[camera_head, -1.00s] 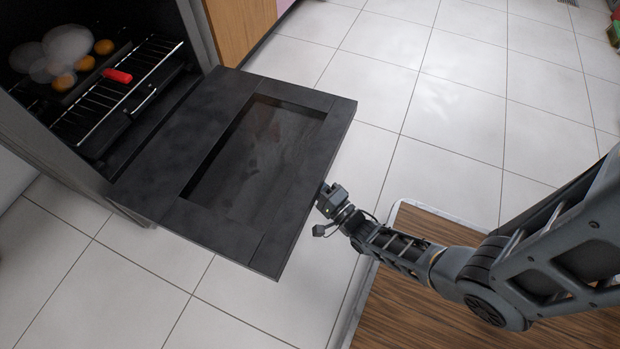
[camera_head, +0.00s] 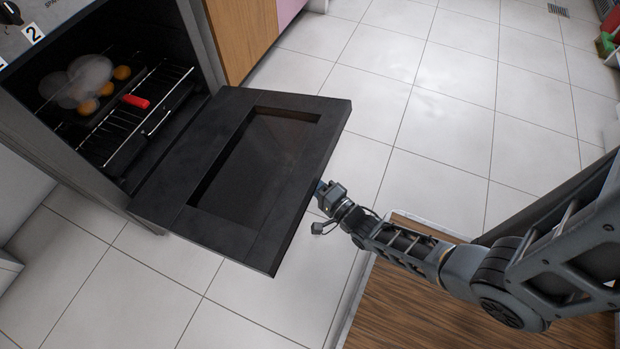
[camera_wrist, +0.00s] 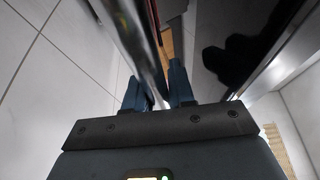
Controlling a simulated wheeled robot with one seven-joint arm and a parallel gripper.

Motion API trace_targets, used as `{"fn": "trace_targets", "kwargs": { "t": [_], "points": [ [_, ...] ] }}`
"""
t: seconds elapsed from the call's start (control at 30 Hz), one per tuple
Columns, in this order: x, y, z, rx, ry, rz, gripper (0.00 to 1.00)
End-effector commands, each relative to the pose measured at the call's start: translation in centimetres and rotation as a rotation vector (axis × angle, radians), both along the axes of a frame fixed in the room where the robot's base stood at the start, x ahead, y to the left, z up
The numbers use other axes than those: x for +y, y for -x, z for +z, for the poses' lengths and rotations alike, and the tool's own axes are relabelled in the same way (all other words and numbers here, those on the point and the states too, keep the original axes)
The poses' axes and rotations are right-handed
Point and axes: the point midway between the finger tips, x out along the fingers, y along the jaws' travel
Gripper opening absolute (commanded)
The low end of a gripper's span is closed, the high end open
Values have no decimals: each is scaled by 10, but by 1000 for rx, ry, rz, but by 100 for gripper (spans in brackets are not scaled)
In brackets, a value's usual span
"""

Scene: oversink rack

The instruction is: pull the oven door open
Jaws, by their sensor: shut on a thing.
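The dark oven door (camera_head: 175,210) is swung down and stands wide open, sticking out from the oven (camera_head: 135,100). It has a recessed window panel (camera_head: 255,165). My gripper (camera_head: 325,190) is at the door's outer edge, with its fingertips partly hidden by the door. In the wrist view, my gripper (camera_wrist: 157,92) has its two dark blue fingers shut on the shiny metal door handle (camera_wrist: 140,45), which runs between them. The handle is hidden behind the door in the head view.
Inside the oven, a wire rack (camera_head: 120,118) bears a red item (camera_head: 136,101), several orange round things and pale translucent shapes. A wooden cabinet (camera_head: 245,35) stands right of the oven. Tiled floor (camera_head: 420,130) is clear beyond the door. A brown wooden surface (camera_head: 400,310) lies under my arm.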

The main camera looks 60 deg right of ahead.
Motion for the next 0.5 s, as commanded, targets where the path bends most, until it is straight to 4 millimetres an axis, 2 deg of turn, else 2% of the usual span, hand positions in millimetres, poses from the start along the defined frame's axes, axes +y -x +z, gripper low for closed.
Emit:
{"fn": "trace_targets", "kwargs": {
  "t": [0.03, 0.2, 0.5],
  "points": [
    [0, -3, 18, -1, 3, 2, 0],
    [0, -7, 38, 3, 2, 2, 0],
    [0, -9, 42, 2, 2, 1, 0]
  ]
}}
